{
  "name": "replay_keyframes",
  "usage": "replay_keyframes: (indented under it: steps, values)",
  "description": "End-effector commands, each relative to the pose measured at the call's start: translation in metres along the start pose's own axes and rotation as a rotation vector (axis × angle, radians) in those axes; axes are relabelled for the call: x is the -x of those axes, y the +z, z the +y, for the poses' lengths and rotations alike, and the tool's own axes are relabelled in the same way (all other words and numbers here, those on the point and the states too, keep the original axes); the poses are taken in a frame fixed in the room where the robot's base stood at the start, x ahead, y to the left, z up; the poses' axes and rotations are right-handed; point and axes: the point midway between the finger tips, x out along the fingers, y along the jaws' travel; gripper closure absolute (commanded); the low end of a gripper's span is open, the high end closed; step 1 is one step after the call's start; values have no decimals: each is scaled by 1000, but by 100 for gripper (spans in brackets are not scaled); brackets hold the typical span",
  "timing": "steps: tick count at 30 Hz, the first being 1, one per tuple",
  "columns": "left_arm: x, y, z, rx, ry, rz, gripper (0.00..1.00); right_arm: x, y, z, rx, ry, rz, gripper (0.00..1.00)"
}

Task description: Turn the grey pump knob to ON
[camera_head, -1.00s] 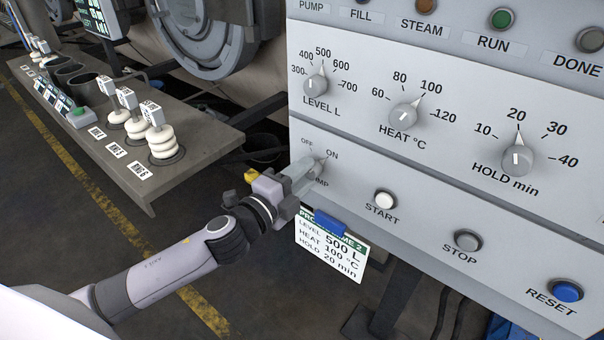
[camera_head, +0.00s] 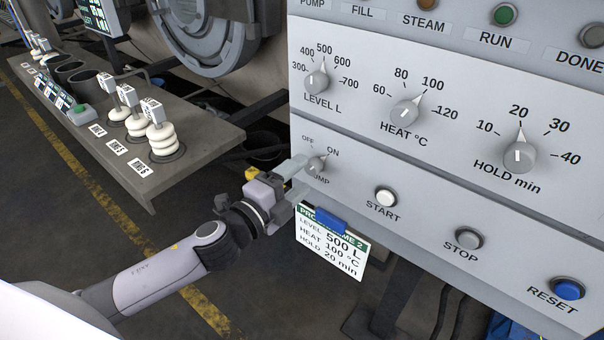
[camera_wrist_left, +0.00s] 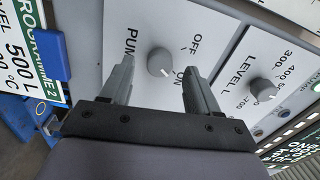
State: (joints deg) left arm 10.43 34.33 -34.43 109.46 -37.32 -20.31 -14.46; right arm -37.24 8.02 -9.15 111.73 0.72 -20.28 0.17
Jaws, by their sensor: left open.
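The grey pump knob (camera_head: 316,165) sits on the lower panel under the OFF and ON labels. Its pointer leans to the upper right, toward ON. In the left wrist view the knob (camera_wrist_left: 160,62) shows its white mark turned toward the ON label. My left gripper (camera_head: 297,182) is open just left of the knob, clear of it. In the left wrist view its two fingers (camera_wrist_left: 158,72) stand wide apart, with the knob beyond and between the tips. The lower part of the PUMP label is partly hidden in the head view. My right gripper is not in view.
The level knob (camera_head: 316,81), heat knob (camera_head: 405,113) and hold knob (camera_head: 518,154) are above. The START button (camera_head: 385,196) is right of the pump knob. A programme card (camera_head: 331,243) hangs below, close to my gripper. A bench (camera_head: 190,150) stands left.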

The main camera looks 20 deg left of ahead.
Motion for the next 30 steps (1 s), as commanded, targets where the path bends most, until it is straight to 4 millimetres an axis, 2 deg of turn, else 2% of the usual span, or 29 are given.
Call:
replay_keyframes:
  steps: [6,12,30]
  values:
    - [31,0,2,-1,2,1,39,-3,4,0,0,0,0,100]
    - [46,0,1,0,1,0,39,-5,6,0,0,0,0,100]
    - [50,0,1,4,2,-1,39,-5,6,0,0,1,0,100]
